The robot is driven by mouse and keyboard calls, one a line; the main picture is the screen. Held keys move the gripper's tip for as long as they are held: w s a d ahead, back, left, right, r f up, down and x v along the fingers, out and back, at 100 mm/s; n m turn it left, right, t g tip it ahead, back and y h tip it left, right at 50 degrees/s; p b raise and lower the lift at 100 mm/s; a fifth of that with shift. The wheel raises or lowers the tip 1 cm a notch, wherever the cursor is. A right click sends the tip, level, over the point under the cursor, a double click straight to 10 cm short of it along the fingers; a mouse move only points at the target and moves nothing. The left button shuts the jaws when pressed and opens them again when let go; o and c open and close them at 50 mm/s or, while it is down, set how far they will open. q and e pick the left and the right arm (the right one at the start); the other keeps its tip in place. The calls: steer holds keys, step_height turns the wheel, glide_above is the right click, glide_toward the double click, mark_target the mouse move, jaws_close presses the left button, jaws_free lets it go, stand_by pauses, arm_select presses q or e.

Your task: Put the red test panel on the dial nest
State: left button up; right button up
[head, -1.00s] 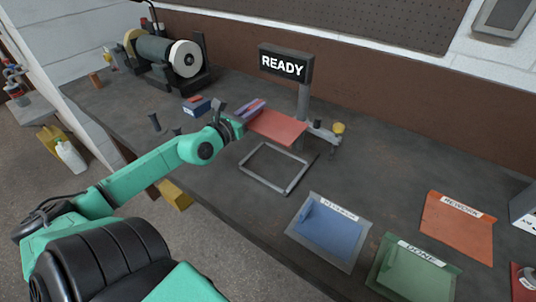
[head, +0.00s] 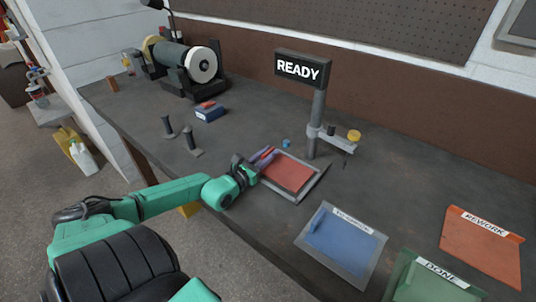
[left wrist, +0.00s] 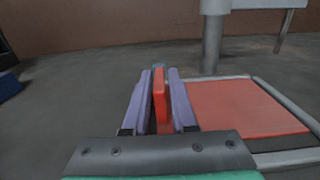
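The red test panel (head: 287,172) lies flat within the grey square frame of the dial nest (head: 309,191), below the READY sign. In the left wrist view the panel (left wrist: 245,108) shows inside the frame's rails (left wrist: 290,157); I cannot tell whether it is fully seated. My left gripper (head: 264,157) is at the panel's left edge. In the left wrist view its purple fingers (left wrist: 160,100) are shut on the panel's upright red tab (left wrist: 160,92). My right gripper is not in view.
The READY sign (head: 302,69) stands on a post behind the nest, with a dial arm (head: 335,138) reaching right. A blue tray (head: 342,245), a green DONE tray (head: 432,280) and an orange REWORK tray (head: 482,248) lie to the right. A grinder (head: 185,62) stands at the back left.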

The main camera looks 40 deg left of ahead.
arm_select(q)
steer(key=shift+o, duration=0.6)
steer(key=shift+r, duration=0.1)
steer(key=shift+r, duration=0.15)
steer(key=shift+s, duration=0.4)
steer(key=s+p, duration=0.2)
steer(key=s, duration=0.9)
steer(key=shift+s+d+p, duration=0.15)
steer(key=shift+s+p, duration=0.05)
steer(key=shift+p, duration=0.15)
